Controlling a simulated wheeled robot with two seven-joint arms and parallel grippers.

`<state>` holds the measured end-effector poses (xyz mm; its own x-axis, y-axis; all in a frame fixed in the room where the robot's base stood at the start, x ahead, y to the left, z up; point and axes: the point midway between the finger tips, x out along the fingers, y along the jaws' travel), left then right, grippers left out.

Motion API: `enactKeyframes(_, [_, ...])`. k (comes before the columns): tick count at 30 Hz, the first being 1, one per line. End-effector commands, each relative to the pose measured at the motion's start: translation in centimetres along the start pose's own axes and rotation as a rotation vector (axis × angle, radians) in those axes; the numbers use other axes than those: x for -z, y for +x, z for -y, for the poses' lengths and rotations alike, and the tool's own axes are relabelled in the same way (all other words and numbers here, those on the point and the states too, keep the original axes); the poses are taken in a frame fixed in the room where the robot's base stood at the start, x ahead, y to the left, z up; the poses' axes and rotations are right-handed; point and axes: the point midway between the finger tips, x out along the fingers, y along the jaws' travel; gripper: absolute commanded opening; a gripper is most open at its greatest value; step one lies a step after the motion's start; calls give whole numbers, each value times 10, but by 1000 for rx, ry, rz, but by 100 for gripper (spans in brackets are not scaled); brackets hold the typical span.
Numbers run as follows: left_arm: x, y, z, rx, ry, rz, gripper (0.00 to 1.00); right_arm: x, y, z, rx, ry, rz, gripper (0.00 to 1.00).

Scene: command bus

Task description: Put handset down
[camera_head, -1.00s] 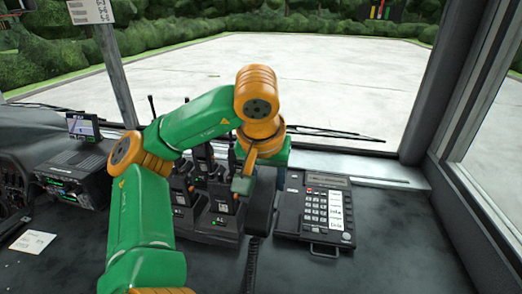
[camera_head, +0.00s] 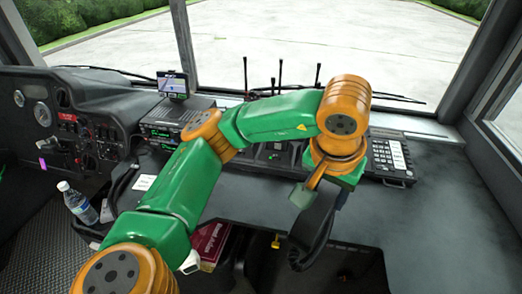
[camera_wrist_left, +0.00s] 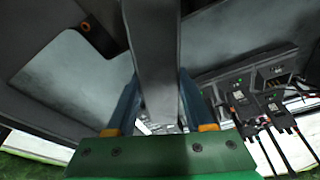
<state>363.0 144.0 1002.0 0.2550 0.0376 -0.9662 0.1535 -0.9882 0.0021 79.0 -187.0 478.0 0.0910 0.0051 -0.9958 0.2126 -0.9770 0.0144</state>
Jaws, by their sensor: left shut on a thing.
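My left gripper (camera_head: 326,192) is shut on the black telephone handset (camera_head: 313,232), which hangs down from it at the dashboard's front edge. In the left wrist view the handset (camera_wrist_left: 155,65) shows as a grey bar between the two blue fingers of the left gripper (camera_wrist_left: 158,100). The telephone base (camera_head: 392,157), with its white-labelled keypad, lies on the dashboard behind and to the right of the gripper. My forearm and wrist hide its left part, so its cradle is not visible. My right gripper is not in view.
Handheld radios with upright antennas (camera_head: 281,75) stand behind my arm; they show in the wrist view too (camera_wrist_left: 243,100). A radio unit with a small screen (camera_head: 173,84) is further left. A water bottle (camera_head: 78,203) stands at lower left. The dashboard (camera_head: 445,190) is clear at right.

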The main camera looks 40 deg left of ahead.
Motion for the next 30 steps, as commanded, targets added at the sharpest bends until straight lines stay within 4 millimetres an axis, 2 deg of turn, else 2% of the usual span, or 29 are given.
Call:
enactKeyframes(5, [22,36,48,4,-13,8,0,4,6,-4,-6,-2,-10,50])
enactKeyframes(7, [34,45,69,8,-14,7,0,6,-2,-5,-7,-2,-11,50])
enactKeyframes(9, [36,66,81,9,-9,8,0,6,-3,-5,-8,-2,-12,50])
enactKeyframes(12, [41,87,94,8,-6,5,0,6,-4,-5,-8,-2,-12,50])
enactKeyframes(17, [45,109,108,7,-6,4,0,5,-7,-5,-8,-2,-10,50])
enactKeyframes(22, [38,136,107,5,-1,2,0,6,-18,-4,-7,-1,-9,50])
enactKeyframes(30, [38,140,107,4,-2,-2,0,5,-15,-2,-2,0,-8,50])
